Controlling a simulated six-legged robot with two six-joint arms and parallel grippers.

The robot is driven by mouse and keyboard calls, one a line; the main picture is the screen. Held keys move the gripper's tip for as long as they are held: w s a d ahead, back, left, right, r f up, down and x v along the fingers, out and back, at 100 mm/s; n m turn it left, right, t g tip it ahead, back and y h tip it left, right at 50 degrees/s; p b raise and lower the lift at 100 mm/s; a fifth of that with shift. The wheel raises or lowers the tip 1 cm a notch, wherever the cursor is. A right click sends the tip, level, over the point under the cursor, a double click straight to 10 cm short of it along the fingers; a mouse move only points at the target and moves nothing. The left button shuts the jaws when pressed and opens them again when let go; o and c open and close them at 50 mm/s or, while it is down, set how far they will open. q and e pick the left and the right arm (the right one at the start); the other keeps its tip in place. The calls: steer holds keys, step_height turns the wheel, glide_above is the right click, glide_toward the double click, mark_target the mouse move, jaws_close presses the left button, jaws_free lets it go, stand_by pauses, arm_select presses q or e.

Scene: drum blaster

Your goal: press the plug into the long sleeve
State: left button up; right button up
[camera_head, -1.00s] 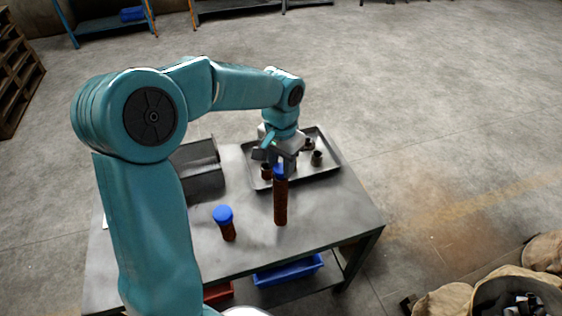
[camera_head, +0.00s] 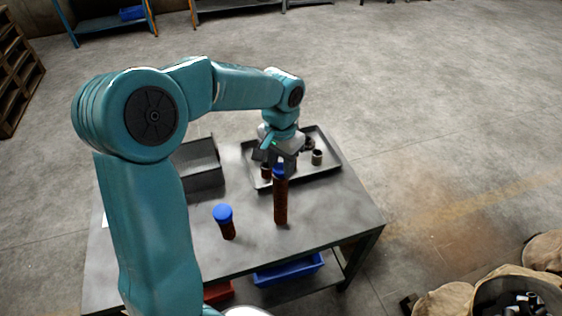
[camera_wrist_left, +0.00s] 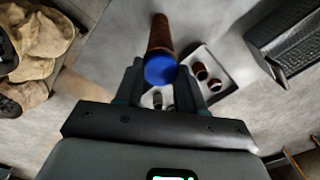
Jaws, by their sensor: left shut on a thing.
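The long sleeve (camera_head: 281,205) is a tall, rust-brown tube standing upright on the table. The blue plug (camera_head: 279,173) is at its top end; how deep it sits is hard to tell. My left gripper (camera_head: 281,165) is over the sleeve top, shut on the plug. In the left wrist view, the plug (camera_wrist_left: 160,69) shows as a blue disc between the fingertips (camera_wrist_left: 160,76), with the sleeve (camera_wrist_left: 160,35) running away behind it. A shorter brown sleeve (camera_head: 229,232) with a blue cap (camera_head: 223,214) stands to the left. My right gripper is not in view.
A grey tray (camera_head: 330,165) with several small cups lies behind the sleeve. A dark metal bin (camera_head: 203,178) stands at the table's back left. The table's front right (camera_head: 335,225) is clear. Sacks (camera_head: 450,300) lie on the floor at the lower right.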

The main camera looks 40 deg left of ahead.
arm_select(q)
steer(key=o, duration=1.6)
steer(key=shift+r, duration=0.15)
steer(key=shift+r+p, duration=2.1)
steer(key=shift+r, duration=0.35)
steer(key=shift+f, duration=0.1)
